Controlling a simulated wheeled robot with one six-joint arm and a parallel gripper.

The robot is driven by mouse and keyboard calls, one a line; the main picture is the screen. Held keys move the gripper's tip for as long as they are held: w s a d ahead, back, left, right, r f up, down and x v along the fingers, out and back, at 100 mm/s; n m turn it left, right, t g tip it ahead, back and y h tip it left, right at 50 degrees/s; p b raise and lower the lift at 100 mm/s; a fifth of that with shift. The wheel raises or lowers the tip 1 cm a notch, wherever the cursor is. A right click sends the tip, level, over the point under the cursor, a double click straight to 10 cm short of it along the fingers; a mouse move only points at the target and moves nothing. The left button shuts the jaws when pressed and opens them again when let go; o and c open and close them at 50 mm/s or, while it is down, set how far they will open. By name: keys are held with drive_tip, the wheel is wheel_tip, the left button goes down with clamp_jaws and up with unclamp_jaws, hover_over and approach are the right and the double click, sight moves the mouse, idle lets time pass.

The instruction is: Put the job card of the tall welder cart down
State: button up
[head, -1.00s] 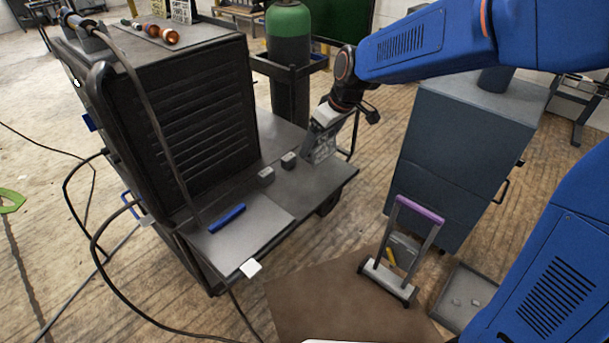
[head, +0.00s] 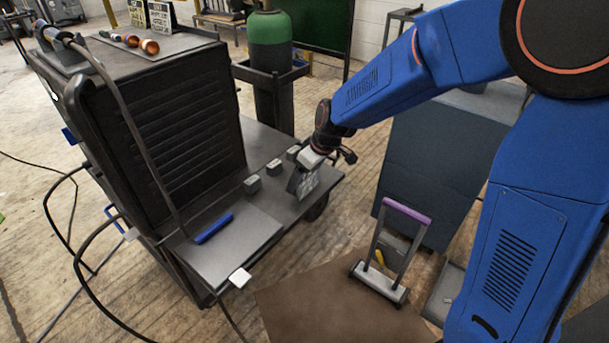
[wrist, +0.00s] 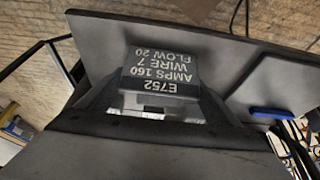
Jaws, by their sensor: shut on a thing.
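My gripper (head: 311,161) is shut on the job card (head: 303,184), a dark plate with pale print. It holds the card tilted at the right front edge of the welder cart's shelf (head: 243,232); I cannot tell whether the card touches the shelf. In the wrist view, the upside-down lettering (wrist: 160,83) reads E752, AMPS 160, WIRE 7, FLOW 20. The shelf (wrist: 110,50) shows behind it. The tall black welder cart (head: 165,110) stands at the left.
A green-topped cylinder (head: 268,60) stands behind. A purple-handled frame (head: 406,211) and a dark cabinet (head: 425,165) are at the right.

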drive_tip(key=o, duration=0.9)
drive_tip(key=shift+o, duration=0.2)
drive_tip(key=v, duration=1.2)
drive_tip(key=shift+d+r, duration=0.1)
drive_tip(key=shift+d, duration=0.05)
